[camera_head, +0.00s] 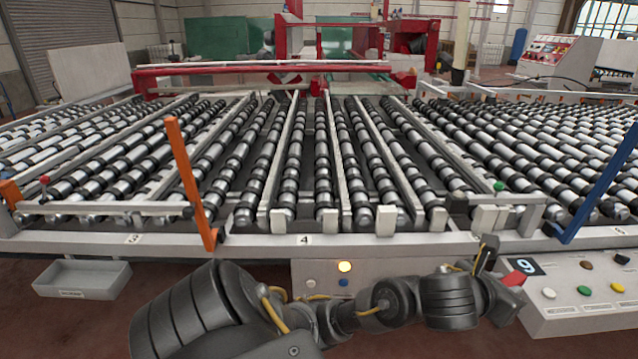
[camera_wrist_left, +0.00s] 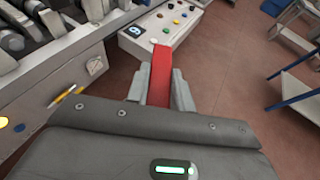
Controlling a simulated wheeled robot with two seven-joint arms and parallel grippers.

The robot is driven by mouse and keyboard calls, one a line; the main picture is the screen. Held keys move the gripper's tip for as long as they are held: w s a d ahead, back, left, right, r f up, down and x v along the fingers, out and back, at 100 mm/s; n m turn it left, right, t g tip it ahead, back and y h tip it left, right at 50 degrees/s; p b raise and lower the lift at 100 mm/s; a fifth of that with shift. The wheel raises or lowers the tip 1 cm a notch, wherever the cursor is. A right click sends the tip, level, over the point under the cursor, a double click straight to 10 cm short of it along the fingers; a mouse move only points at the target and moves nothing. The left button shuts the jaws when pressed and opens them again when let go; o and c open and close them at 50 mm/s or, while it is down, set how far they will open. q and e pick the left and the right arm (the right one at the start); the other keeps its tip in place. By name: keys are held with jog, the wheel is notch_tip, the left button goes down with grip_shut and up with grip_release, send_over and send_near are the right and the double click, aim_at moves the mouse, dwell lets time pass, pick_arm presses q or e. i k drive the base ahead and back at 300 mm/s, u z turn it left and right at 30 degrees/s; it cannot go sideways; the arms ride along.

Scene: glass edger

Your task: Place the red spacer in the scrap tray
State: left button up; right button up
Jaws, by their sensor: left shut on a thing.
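My left gripper (camera_head: 505,272) is at the right of the head view, in front of the control box. It is shut on the red spacer (camera_head: 513,279), whose red end sticks out past the fingers. In the left wrist view the red spacer (camera_wrist_left: 160,72) is a long bar between the two grey fingers (camera_wrist_left: 160,92), pointing away from the wrist. A shallow grey tray (camera_head: 83,279) with a small label sits low at the far left of the head view, well apart from the gripper. Its label is too small to read. My right gripper is not in view.
The roller conveyor (camera_head: 303,238) spans the width behind my arm. An orange post (camera_head: 190,180) and a blue post (camera_head: 600,180) rise at its front edge. A control box (camera_head: 570,300) with coloured buttons and a 9 sign stands beside the gripper.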

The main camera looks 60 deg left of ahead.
aim_at(70, 284)
jog(key=u, duration=3.45)
jog(key=i, duration=1.65)
